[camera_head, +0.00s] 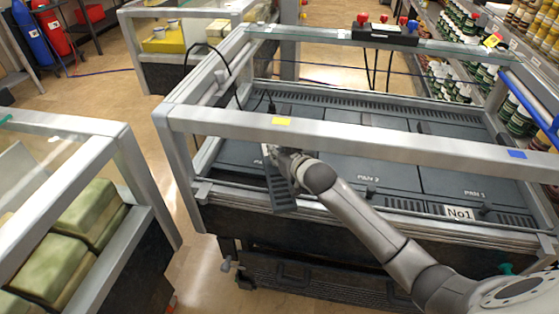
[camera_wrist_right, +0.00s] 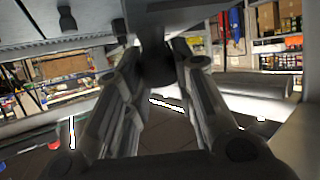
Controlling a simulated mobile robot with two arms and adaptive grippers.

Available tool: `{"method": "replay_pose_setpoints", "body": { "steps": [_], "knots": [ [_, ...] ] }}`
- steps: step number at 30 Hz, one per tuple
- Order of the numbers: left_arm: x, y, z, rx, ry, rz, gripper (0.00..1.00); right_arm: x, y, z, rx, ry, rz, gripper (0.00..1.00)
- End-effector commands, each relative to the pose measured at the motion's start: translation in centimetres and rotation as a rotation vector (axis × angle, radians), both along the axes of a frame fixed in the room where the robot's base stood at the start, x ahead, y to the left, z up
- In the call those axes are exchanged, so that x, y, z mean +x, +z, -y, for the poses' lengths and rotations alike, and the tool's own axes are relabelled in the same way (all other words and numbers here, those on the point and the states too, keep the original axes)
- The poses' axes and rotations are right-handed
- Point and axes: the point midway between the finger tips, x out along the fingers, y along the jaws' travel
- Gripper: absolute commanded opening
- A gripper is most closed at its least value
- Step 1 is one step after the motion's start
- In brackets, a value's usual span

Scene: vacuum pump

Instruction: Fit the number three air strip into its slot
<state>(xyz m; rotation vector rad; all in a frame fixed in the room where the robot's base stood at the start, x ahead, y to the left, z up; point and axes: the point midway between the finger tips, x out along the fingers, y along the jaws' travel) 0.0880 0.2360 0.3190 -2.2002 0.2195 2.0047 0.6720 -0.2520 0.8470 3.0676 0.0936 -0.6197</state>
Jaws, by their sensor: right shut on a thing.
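A dark grey slatted air strip (camera_head: 281,188) hangs over the front left part of the vacuum pump table (camera_head: 345,232), tilted, with its lower end at the front rail. I cannot read a number on it. My right gripper (camera_head: 277,156) is at its upper end and is shut on it. In the right wrist view, my right gripper's fingers (camera_wrist_right: 157,66) close around a dark knob, with a grey surface just above. The slot under the strip is mostly hidden by the strip and my right arm. My left gripper is not in view.
Pan covers marked PAN 2 and PAN 1 lie inside, with a No1 label (camera_head: 459,212) at the front right. A case with green blocks (camera_head: 88,215) stands left, across a floor gap.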

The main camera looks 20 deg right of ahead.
Motion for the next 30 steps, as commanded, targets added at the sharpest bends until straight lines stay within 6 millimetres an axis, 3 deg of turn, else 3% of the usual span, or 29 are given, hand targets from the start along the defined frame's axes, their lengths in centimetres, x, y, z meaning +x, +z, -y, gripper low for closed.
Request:
{"method": "replay_pose_setpoints", "body": {
  "steps": [9, 30],
  "knots": [
    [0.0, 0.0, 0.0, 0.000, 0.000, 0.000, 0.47, 0.0, -3.3, 0.0, 0.000, 0.001, 0.001, 0.00],
    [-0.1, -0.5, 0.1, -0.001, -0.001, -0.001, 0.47, 0.0, -4.6, 0.0, 0.001, 0.001, 0.002, 0.00]
  ]
}}
